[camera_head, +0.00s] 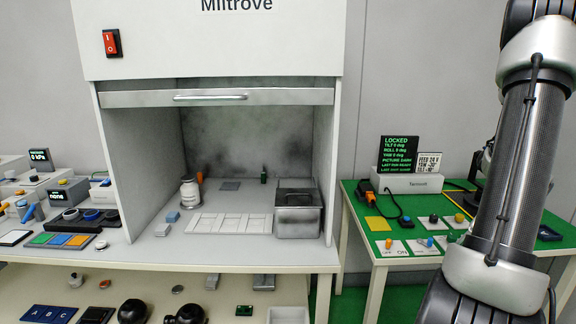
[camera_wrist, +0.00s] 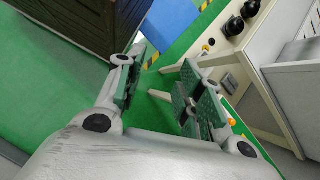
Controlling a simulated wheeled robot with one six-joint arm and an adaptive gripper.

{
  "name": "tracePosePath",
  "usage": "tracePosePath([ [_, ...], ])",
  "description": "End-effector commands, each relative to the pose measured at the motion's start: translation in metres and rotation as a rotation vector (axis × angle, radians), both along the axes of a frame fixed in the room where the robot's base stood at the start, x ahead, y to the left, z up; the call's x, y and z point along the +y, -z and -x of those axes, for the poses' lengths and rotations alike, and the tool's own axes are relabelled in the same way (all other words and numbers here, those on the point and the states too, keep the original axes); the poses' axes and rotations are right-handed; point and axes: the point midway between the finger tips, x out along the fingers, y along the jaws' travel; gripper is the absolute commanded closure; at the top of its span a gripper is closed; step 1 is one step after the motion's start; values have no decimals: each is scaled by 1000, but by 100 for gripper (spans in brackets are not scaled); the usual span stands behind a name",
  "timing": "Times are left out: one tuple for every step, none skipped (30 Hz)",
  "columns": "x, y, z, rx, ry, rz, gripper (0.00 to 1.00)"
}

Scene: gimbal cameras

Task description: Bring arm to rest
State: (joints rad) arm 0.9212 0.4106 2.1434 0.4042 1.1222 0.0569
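My arm stands at the right side of the head view, its dark links and silver joints rising past the green table. My gripper (camera_wrist: 158,97) shows in the wrist view. Its two fingers with green pads are spread apart, with nothing between them. It points down past the green floor and the legs of a pale bench. The gripper itself is not visible in the head view.
A fume hood (camera_head: 220,98) with a raised sash stands on a bench, holding a white tray (camera_head: 190,221) and a metal bin (camera_head: 298,222). The green table (camera_head: 355,208) carries a "LOCKED" display (camera_head: 398,150). In the wrist view, a dark cabinet (camera_wrist: 85,25) stands at upper left.

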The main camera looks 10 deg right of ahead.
Motion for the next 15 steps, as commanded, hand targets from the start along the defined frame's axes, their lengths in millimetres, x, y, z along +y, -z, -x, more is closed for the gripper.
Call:
tracePosePath([
  [11,-20,0,-21,-100,72,63],
  [16,-29,1,-31,-156,112,63],
  [23,-41,2,-48,-229,164,63],
  [28,-50,3,-62,-284,204,63],
  [34,-59,3,-77,-338,241,63],
  [41,-71,4,-99,-409,291,63],
  [47,-79,5,-117,-458,328,63],
  [52,-87,6,-135,-507,364,63],
  [60,-97,7,-162,-571,411,63],
  [65,-105,7,-184,-617,447,63],
  [72,-112,8,-206,-662,478,63],
  [80,-121,10,-238,-718,522,63],
  [86,-128,11,-264,-760,553,63],
  [93,-134,12,-291,-798,582,63],
  [101,-143,13,-330,-847,619,63],
])
